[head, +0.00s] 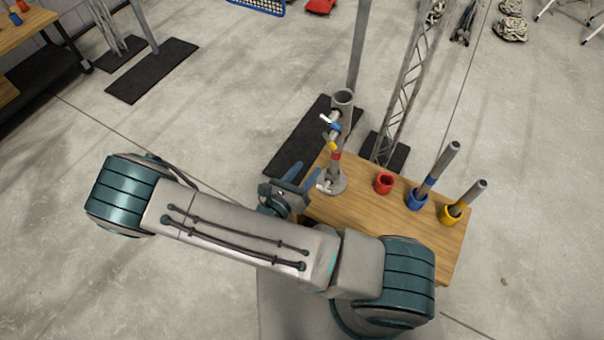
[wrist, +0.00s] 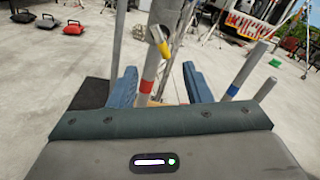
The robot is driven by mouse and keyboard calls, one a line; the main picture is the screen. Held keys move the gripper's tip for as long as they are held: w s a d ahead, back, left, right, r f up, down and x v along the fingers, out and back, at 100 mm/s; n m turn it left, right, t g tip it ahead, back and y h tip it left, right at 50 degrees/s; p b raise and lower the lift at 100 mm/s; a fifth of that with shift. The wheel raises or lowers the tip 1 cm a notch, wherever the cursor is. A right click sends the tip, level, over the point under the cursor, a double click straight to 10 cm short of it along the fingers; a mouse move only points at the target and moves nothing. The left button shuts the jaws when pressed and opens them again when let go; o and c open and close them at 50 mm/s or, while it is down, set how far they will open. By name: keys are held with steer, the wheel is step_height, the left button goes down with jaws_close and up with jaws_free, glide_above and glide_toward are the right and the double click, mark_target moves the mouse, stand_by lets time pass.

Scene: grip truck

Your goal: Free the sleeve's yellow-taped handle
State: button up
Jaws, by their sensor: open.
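A grey upright sleeve (head: 343,100) stands over a thinner grey post with a red band (head: 336,156), on a round base at the table's left end. The yellow-taped handle (head: 328,145) sticks out low on the sleeve. A blue-taped handle (head: 335,127) sits higher. In the wrist view the yellow-taped handle (wrist: 160,42) is near the picture's top, above the finger level. My gripper (head: 302,177) is open, its blue fingers pointing toward the post. In the wrist view the red-banded post shows in the gap between the fingertips (wrist: 160,85); whether they reach around it is unclear.
The wooden table (head: 400,235) holds a red cup (head: 384,183), a blue cup (head: 416,199) and a yellow cup (head: 452,214). Grey rods stand in the blue and yellow cups. A lattice truss (head: 405,90) and a metal pole (head: 358,45) rise behind the table.

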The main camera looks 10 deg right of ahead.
steer(key=shift+s+a, duration=0.35)
steer(key=shift+s, duration=0.05)
steer(key=shift+c, duration=0.4)
